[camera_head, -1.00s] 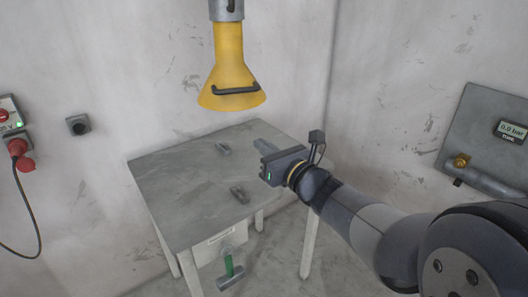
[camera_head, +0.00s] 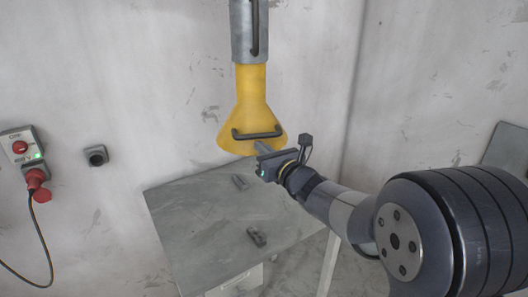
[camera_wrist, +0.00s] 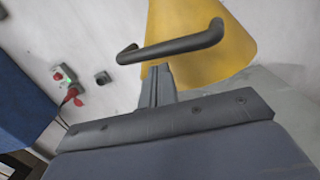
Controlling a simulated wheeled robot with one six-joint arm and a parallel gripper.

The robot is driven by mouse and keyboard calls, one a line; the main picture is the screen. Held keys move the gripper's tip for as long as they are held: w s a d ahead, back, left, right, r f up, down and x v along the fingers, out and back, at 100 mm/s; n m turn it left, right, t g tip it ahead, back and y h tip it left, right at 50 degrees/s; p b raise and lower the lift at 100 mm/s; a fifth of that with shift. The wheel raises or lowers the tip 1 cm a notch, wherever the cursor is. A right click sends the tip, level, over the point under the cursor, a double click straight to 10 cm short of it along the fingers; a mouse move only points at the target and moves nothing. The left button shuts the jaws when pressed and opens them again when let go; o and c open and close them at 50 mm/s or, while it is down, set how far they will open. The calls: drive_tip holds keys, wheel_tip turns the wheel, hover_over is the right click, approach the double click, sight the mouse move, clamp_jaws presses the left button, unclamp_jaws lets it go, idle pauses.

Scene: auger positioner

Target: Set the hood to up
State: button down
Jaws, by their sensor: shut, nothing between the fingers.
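The yellow hood (camera_head: 252,97) hangs from a grey vertical tube (camera_head: 248,32) above the table. A dark bar handle (camera_head: 258,134) runs across the lower front of the hood. My gripper (camera_head: 262,147) is shut and empty, just below the right part of the handle in the head view. In the wrist view the closed fingers (camera_wrist: 157,80) point at the hood (camera_wrist: 215,50), with the handle (camera_wrist: 170,46) just beyond their tips. I cannot tell whether the fingertips touch the handle.
A grey table (camera_head: 205,240) with two small dark brackets (camera_head: 257,237) on top stands below the hood. A switch box (camera_head: 20,147) with a red plug (camera_head: 37,182) and a small grey wall box (camera_head: 96,156) are on the left wall. A grey panel (camera_head: 508,150) is at the right.

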drive_tip(key=shift+r, duration=0.1)
drive_tip(key=shift+r+b, duration=0.4)
drive_tip(key=shift+r, duration=1.15)
wheel_tip(320, 180, down, 5)
drive_tip(key=b, duration=0.6)
drive_tip(key=b+v, duration=0.1)
drive_tip(key=v, duration=0.9)
drive_tip(key=shift+s+r+b, duration=0.15)
drive_tip(key=shift+s+b, duration=0.25)
